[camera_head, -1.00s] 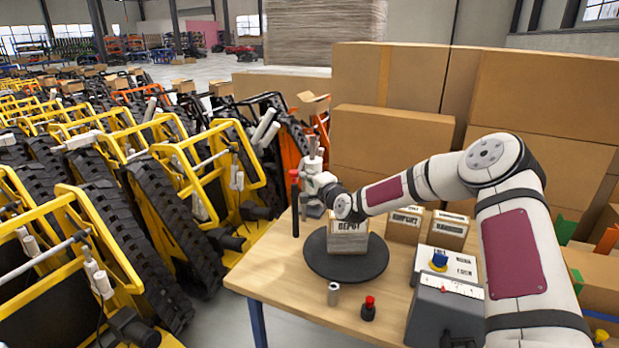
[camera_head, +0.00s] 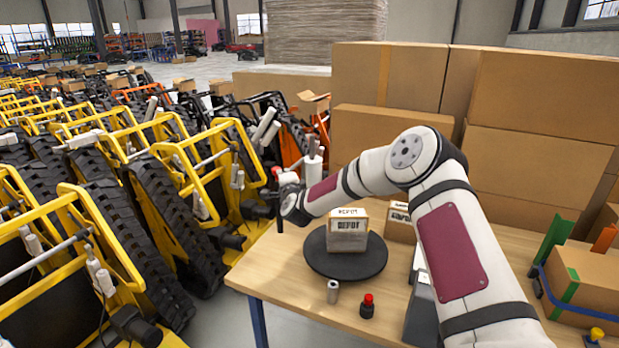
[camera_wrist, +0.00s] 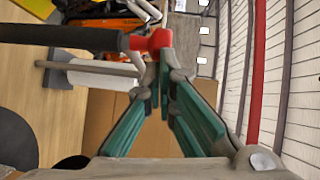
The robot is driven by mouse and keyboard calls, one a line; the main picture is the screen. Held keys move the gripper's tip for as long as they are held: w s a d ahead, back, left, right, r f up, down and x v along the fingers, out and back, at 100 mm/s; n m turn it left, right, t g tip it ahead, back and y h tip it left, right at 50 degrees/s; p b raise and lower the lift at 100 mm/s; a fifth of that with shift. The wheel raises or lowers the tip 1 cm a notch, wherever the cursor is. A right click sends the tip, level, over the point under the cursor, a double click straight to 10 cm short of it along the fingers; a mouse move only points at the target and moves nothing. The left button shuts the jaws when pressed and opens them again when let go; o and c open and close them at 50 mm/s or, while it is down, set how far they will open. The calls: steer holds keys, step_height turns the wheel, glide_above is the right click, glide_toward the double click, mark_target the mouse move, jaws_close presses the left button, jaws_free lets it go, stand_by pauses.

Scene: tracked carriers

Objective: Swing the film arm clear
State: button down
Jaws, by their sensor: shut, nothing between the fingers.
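The film arm (camera_head: 278,208) is a dark upright bar with a red piece (camera_head: 277,171) at its top, standing at the table's left edge. In the wrist view, a dark bar (camera_wrist: 60,37) ends in a red piece (camera_wrist: 155,42) just beyond my fingertips. My gripper (camera_wrist: 163,80) is shut and empty, its teal fingers converging close to the red piece; I cannot tell whether they touch. In the head view my gripper (camera_head: 290,190) is at the bar's right side, partly hidden by my wrist. A carton (camera_head: 347,230) stands on a black turntable (camera_head: 321,263), apart from the bar.
A grey cylinder (camera_head: 333,291) and a red-topped button (camera_head: 367,306) stand at the table's front. More small cartons (camera_head: 400,222) and a grey control box (camera_head: 420,315) are on the right. Yellow tracked carriers (camera_head: 200,175) crowd the left. Large cartons (camera_head: 390,140) stand behind.

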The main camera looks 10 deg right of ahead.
steer(key=w+a+b, duration=0.2)
steer(key=w+a, duration=0.1)
steer(key=a, duration=0.2)
steer(key=shift+w+b, duration=0.35)
steer(key=shift+a, duration=0.1)
